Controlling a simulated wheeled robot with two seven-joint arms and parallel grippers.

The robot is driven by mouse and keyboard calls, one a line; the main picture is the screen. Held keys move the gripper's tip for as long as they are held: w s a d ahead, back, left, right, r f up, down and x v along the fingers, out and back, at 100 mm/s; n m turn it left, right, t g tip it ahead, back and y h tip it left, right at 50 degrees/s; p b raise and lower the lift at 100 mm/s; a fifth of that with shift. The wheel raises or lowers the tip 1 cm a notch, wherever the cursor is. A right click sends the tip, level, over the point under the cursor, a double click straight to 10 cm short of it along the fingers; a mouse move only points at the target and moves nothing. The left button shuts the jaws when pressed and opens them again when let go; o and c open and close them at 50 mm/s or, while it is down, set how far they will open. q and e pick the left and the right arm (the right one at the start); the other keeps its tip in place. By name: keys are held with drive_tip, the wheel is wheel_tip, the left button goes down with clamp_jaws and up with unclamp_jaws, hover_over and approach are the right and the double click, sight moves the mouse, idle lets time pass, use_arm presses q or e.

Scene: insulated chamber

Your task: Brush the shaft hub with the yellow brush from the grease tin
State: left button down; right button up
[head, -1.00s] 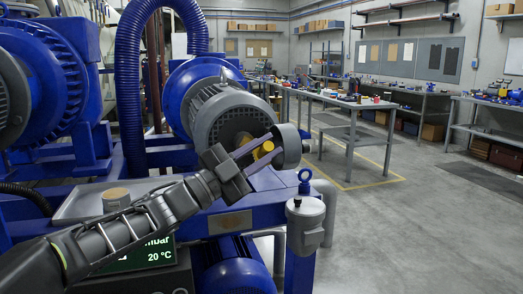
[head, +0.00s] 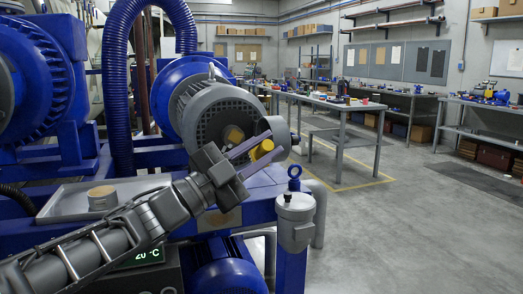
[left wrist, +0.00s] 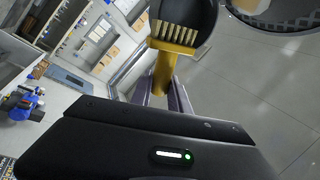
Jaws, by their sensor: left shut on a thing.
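My left gripper (head: 250,148) is shut on the yellow brush (head: 262,149) in front of the big motor. In the left wrist view the brush (left wrist: 164,70) stands out from between the fingers, its pale bristles (left wrist: 174,33) fanned against a dark round part. The shaft hub (head: 278,130), a grey cylinder, is right behind the brush in the head view. I cannot tell whether the bristles touch it. The grease tin (head: 102,198), a small round tin with a tan top, sits on the metal tray at the left. My right gripper is not in view.
The metal tray (head: 62,203) lies on the blue machine frame. A grey capped canister (head: 295,222) stands on a blue post right of the gripper. A blue hose (head: 120,90) arches behind. Workbenches (head: 340,108) are farther back, with clear floor at the right.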

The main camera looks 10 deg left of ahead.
use_arm(q)
drive_tip(key=shift+s, duration=0.1)
drive_tip(key=shift+s+d+b, duration=0.35)
drive_tip(key=shift+s+d, duration=0.05)
drive_tip(key=shift+s, duration=0.2)
drive_tip(key=shift+s+d+b, duration=0.3)
drive_tip(key=shift+s+d, duration=0.1)
drive_tip(key=shift+s, duration=0.2)
